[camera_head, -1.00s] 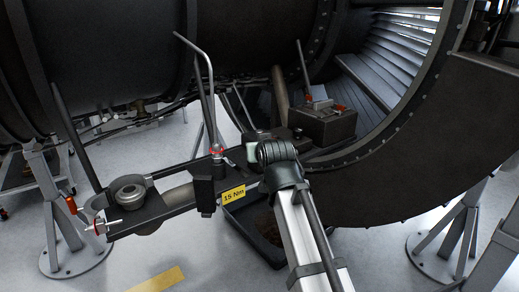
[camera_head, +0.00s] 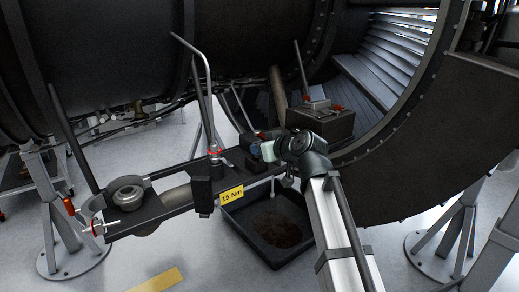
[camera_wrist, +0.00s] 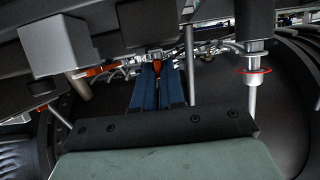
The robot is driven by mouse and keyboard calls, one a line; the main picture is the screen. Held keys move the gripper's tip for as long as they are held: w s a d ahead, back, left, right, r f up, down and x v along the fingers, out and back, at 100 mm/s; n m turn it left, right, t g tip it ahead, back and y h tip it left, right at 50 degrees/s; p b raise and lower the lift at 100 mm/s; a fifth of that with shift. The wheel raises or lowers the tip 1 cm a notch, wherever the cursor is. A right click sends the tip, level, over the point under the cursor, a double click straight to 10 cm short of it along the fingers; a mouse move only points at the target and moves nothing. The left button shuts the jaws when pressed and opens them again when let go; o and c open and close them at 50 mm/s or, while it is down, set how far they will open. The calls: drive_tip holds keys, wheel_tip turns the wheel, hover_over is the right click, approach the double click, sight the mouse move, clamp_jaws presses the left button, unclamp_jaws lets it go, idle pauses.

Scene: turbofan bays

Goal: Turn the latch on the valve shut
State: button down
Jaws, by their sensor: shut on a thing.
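My gripper (camera_head: 256,149) is at the right end of the dark bench arm in the head view. Its blue fingers (camera_wrist: 156,84) are close together in the wrist view, shut on a small red piece (camera_wrist: 157,61) that looks like the valve's latch. Most of this piece is hidden between the fingertips, and the valve body cannot be made out clearly. A silver fitting with a red ring (camera_head: 215,151) stands left of my gripper under a bent pipe; it also shows at the right in the wrist view (camera_wrist: 255,72).
A yellow "15 Nm" label (camera_head: 231,195) is on the bench arm (camera_head: 172,196). A dark drip tray (camera_head: 237,228) lies below on the floor. A dark box (camera_head: 320,124) stands behind. A round cup-like fitting (camera_head: 128,196) is at left. The large engine casing (camera_head: 445,135) curves close on the right.

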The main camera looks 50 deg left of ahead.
drive_tip(key=shift+a+r, duration=0.15)
drive_tip(key=shift+a, duration=0.05)
drive_tip(key=c, duration=1.4)
unclamp_jaws()
drive_tip(key=shift+o, duration=0.9)
drive_tip(key=shift+d, duration=0.1)
drive_tip(key=v, duration=1.3)
drive_tip(key=shift+d, duration=0.35)
drive_tip(key=shift+w, duration=0.1)
